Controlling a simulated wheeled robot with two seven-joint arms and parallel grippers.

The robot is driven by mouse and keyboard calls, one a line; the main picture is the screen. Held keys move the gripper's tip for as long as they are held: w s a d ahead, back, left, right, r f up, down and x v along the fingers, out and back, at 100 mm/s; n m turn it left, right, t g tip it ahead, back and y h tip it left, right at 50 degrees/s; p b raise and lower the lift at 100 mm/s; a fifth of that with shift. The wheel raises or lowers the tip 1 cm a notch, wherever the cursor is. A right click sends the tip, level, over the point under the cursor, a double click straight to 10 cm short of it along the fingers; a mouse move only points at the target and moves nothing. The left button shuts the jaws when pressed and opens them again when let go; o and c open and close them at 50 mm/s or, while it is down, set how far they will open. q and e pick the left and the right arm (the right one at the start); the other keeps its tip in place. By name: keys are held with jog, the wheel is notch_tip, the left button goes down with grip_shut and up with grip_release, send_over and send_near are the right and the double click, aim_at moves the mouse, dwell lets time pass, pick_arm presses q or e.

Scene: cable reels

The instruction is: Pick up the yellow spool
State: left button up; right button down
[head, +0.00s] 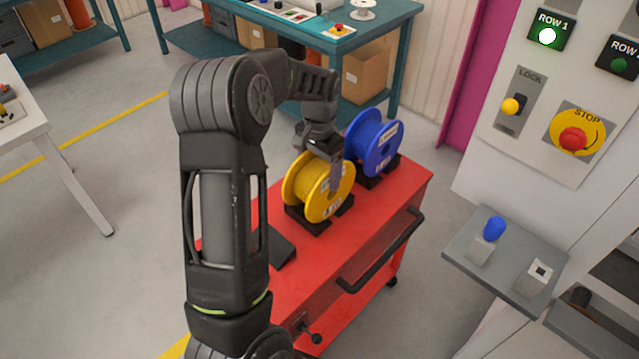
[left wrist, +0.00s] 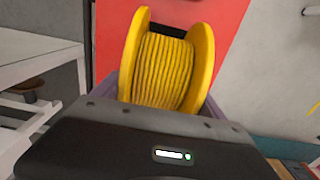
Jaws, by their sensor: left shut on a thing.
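The yellow spool (head: 318,188) stands upright in a black cradle (head: 322,220) on the red cart. My left gripper (head: 335,172) reaches down over it from above and is shut on it, with a finger showing against the near flange. In the left wrist view the yellow spool (left wrist: 162,68), wound with yellow cable, sits between the gripper's two fingers. The far finger is hidden in the head view. I cannot tell whether the spool touches the cradle. My right gripper is not in view.
A blue spool (head: 374,143) stands in its own cradle close behind the yellow one. An empty black cradle (head: 279,247) lies at the cart's near left. The red cart (head: 375,245) has a black handle. A control panel (head: 545,110) with a grey shelf stands at right.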

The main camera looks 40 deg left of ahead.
pick_arm(q)
jog(key=c, duration=0.7)
jog(key=shift+r, duration=0.1)
jog(key=shift+w+a+r, duration=0.1)
jog(key=shift+r, duration=0.5)
notch_tip(320, 180, up, 9)
jog(key=shift+f+b, duration=0.1)
jog(key=shift+b, duration=0.65)
notch_tip(320, 180, up, 6)
jog(key=p, duration=0.5)
